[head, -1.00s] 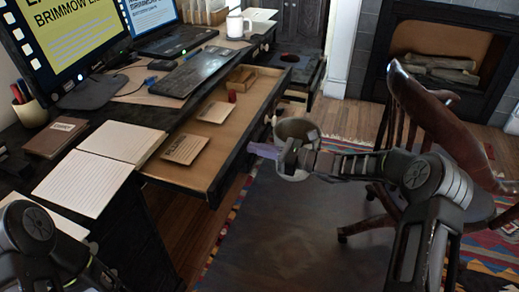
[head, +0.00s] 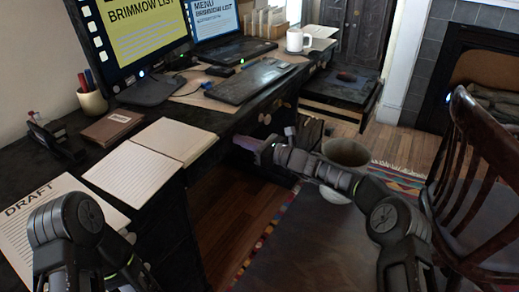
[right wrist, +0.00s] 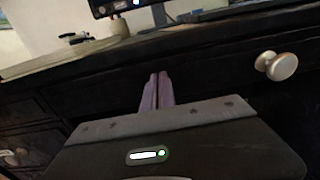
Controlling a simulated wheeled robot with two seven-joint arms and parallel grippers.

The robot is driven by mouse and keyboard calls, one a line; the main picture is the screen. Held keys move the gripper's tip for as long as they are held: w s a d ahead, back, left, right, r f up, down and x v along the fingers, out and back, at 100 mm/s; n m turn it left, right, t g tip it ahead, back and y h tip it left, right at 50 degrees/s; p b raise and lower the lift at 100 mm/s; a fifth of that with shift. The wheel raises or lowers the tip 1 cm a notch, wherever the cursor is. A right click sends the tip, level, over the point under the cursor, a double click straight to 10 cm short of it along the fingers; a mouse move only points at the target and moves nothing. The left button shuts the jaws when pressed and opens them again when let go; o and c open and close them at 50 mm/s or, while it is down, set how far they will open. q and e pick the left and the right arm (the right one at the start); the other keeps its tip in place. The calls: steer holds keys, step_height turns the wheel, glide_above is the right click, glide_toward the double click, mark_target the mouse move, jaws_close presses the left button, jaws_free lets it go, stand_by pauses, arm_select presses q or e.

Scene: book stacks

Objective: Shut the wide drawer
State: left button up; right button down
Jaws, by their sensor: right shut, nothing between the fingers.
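The wide drawer (right wrist: 222,76) is a dark wooden front under the desk top, with a round metal knob (right wrist: 277,66) at right in the right wrist view. It looks flush with the desk, and its inside is hidden in both current views. My right gripper (head: 252,146) is shut and empty, close to the drawer front. In the right wrist view its pale purple fingers (right wrist: 157,92) are together and point at the front; I cannot tell if they touch it. My left arm shows at the lower left of the head view, but its gripper is not in view.
The dark desk carries a notebook (head: 135,173), a keyboard (head: 247,84), a laptop and a white mug (head: 297,40). A bin (head: 347,153) and a wooden chair (head: 485,165) stand to the right.

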arm_select(q)
steer(key=shift+f, duration=0.1)
arm_select(e)
steer(key=shift+r+x, duration=0.2)
steer(key=shift+x, duration=0.75)
steer(key=shift+r, duration=0.1)
arm_select(q)
steer(key=shift+s+d+r+p, duration=0.85)
steer(key=shift+s+d, duration=0.2)
arm_select(e)
steer(key=v, duration=1.4)
steer(key=shift+f, duration=0.3)
steer(key=shift+d, duration=0.15)
